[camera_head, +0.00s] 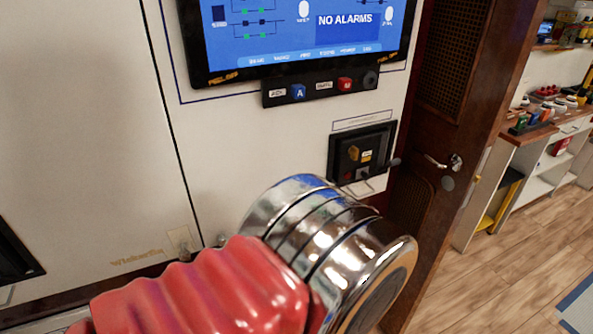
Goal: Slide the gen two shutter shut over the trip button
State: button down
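A small black panel (361,151) is set in the white cabinet front, right of the middle. It carries a yellow knob (353,153), a small red part (349,175) and a dark lever-like piece (388,163) sticking out at its right. The label above it is too small to read, so I cannot tell whether it is gen two. I cannot make out which part is the shutter or the trip button. My arm, red ribbed and chrome, fills the lower middle and hides what lies below and left of the panel. My gripper does not show.
A screen reading NO ALARMS (345,22) is above, with a button strip (320,87) below it. A dark wooden door (440,130) stands right of the panel. Beyond are a counter with objects (545,115) and open wood floor (500,280).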

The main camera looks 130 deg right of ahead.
aim_at(362, 172)
jog(key=z, duration=5.25)
